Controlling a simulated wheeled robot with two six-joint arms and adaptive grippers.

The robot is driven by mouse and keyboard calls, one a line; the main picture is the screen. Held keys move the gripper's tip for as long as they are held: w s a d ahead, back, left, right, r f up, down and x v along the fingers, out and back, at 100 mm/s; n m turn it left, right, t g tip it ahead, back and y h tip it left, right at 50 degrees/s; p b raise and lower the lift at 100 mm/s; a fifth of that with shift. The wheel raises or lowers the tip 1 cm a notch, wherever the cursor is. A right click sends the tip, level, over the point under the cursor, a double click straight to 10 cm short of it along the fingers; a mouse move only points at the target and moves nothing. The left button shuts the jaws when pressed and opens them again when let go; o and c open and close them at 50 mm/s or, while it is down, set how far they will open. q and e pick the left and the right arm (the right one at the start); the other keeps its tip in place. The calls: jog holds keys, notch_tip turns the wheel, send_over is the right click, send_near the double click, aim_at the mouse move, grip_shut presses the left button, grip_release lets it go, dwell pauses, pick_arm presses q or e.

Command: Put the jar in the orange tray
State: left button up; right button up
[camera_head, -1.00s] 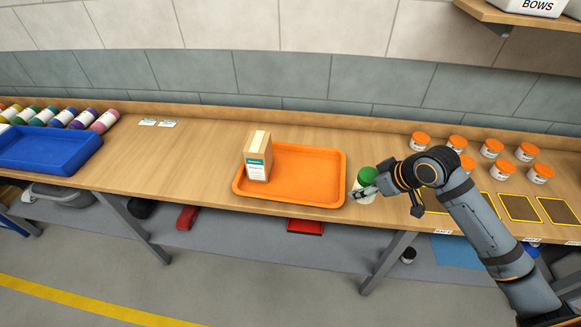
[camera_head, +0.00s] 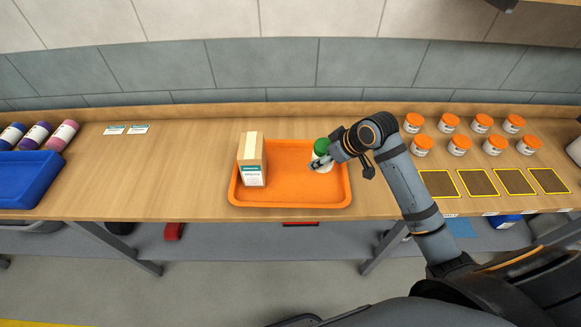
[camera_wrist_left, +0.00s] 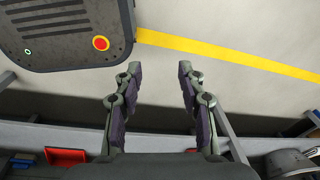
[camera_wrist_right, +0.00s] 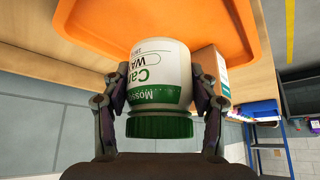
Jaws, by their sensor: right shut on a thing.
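The jar (camera_head: 322,163) is white with a green lid and sits in my right gripper (camera_head: 334,160), over the right part of the orange tray (camera_head: 290,194). In the right wrist view the jar (camera_wrist_right: 158,75) is between both fingers, which are shut on it, and the tray (camera_wrist_right: 150,20) lies beyond its base. I cannot tell whether the jar touches the tray floor. My left gripper (camera_wrist_left: 155,95) shows only in the left wrist view, with its fingers apart and nothing between them.
A cardboard box (camera_head: 252,160) stands in the left part of the tray. Several orange-lidded jars (camera_head: 462,145) stand at the right, behind yellow-edged dark squares (camera_head: 480,184). A blue tray (camera_head: 28,178) is at the far left. The wooden counter (camera_head: 170,170) between the trays is mostly clear.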

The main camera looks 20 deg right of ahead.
jog(key=w+a+f+p, duration=0.2)
jog(key=w+a+f, duration=0.5)
jog(key=shift+f, duration=0.1)
jog(key=shift+w+f, duration=0.2)
jog(key=shift+f, duration=0.1)
jog(key=f+p, duration=0.2)
jog(key=f, duration=0.1)
jog(key=shift+w+a, duration=0.1)
jog(key=shift+a, duration=0.2)
pick_arm(q)
jog(key=r, duration=0.1)
jog(key=w+r, duration=0.1)
jog(key=w+a+r, duration=0.1)
jog(key=r, duration=0.1)
jog(key=shift+r, duration=0.1)
pick_arm(e)
jog(key=shift+d+f, duration=0.1)
jog(key=shift+f, duration=0.2)
jog(key=shift+f, duration=0.1)
jog(key=o, duration=1.3)
